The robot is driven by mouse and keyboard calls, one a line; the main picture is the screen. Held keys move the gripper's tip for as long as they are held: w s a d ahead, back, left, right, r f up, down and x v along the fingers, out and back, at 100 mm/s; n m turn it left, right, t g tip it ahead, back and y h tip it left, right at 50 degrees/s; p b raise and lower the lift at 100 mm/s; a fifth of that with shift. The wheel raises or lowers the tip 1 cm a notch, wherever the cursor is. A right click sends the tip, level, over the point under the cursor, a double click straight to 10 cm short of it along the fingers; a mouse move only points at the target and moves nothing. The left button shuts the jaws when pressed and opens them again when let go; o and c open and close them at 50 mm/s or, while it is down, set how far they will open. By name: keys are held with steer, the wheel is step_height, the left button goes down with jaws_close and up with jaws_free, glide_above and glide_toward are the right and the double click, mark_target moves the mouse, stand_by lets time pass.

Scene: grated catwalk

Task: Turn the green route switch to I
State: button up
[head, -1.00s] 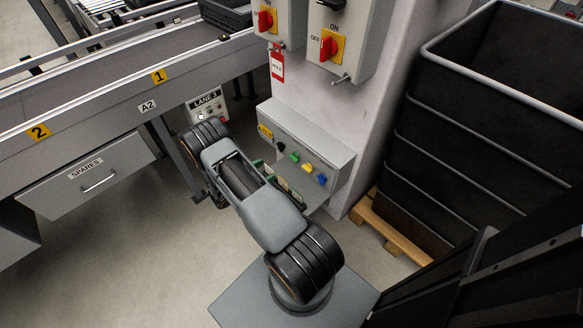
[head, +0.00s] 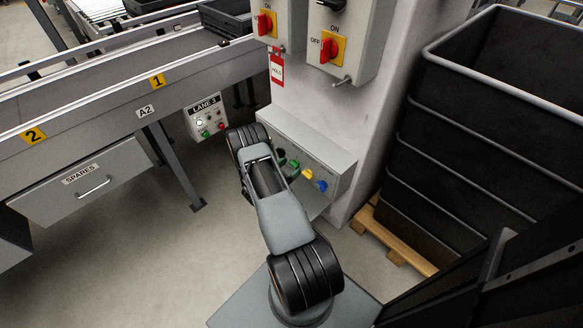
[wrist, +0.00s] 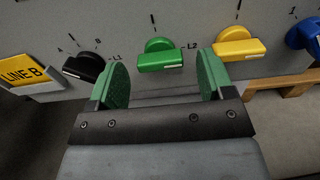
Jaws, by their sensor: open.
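The green route switch (head: 293,166) is on the sloped grey control box (head: 335,165) in the head view, between a black and a yellow switch. In the wrist view the green switch (wrist: 160,56) is ahead, its bar lying nearly level with a white mark at its right end. An I-like mark shows above it and L2 to its right. My gripper (wrist: 162,76) is open and empty, its green-padded fingers to either side of the switch and apparently short of it. In the head view my arm hides the gripper.
A black switch (wrist: 84,67) and a yellow switch (wrist: 238,49) flank the green one closely; a blue switch (wrist: 306,36) is farther right. A LANE 3 box (head: 206,118) stands left of my arm. A black bin (head: 470,150) stands right.

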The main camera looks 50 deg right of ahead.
steer(key=shift+d, duration=0.8)
steer(key=shift+c, duration=0.3)
steer(key=c, duration=0.8)
steer(key=shift+a, duration=0.15)
steer(key=shift+c, duration=0.3)
